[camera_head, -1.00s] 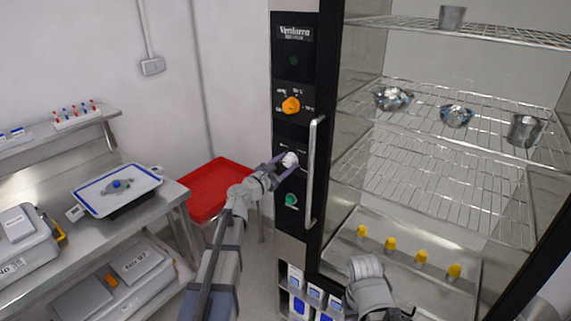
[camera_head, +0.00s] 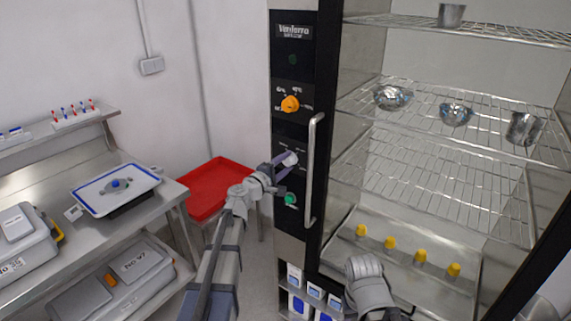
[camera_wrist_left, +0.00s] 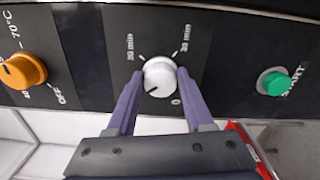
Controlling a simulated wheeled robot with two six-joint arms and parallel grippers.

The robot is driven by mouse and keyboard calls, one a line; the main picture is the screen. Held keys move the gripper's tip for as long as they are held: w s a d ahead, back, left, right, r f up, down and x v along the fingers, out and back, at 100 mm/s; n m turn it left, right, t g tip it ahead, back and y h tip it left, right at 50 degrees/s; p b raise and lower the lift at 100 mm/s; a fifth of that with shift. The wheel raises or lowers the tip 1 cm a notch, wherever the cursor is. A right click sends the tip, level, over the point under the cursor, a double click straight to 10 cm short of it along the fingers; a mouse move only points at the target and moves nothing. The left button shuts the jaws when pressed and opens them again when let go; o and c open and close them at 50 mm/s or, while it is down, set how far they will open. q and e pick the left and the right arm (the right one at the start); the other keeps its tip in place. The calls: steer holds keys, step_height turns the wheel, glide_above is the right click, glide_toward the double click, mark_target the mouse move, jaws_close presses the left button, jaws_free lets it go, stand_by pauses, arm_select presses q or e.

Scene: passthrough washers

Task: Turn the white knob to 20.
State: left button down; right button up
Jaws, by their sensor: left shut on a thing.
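The white knob (camera_wrist_left: 160,77) is on the black control panel. In the left wrist view its dark mark points to the lower left. The printed labels "20 min" and "30 min" lie above it to the left and right, and "0" lies at its lower right. The left finger covers part of the dial at the lower left. My left gripper (camera_wrist_left: 158,74) has its two purple fingers on opposite sides of the knob, shut on it. In the head view the gripper (camera_head: 285,162) partly hides the white knob (camera_head: 291,158).
An orange knob (camera_wrist_left: 22,70) and a green start button (camera_wrist_left: 274,82) flank the white knob in the left wrist view. The vertical door handle (camera_head: 313,175) stands close to the right. A red tray (camera_head: 208,188) is behind my left arm.

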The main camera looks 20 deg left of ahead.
arm_select(q)
steer(key=m, duration=0.4)
steer(key=shift+w+m, duration=0.25)
steer(key=shift+m, duration=0.05)
steer(key=m, duration=0.3)
steer(key=shift+a+m, duration=0.1)
steer(key=shift+m, duration=0.2)
steer(key=m, duration=0.3)
steer(key=shift+f+m, duration=0.1)
steer(key=shift+m, duration=0.2)
steer(key=shift+w+a+m, duration=0.1)
steer(key=shift+a+m, duration=0.05)
steer(key=shift+m, duration=1.65)
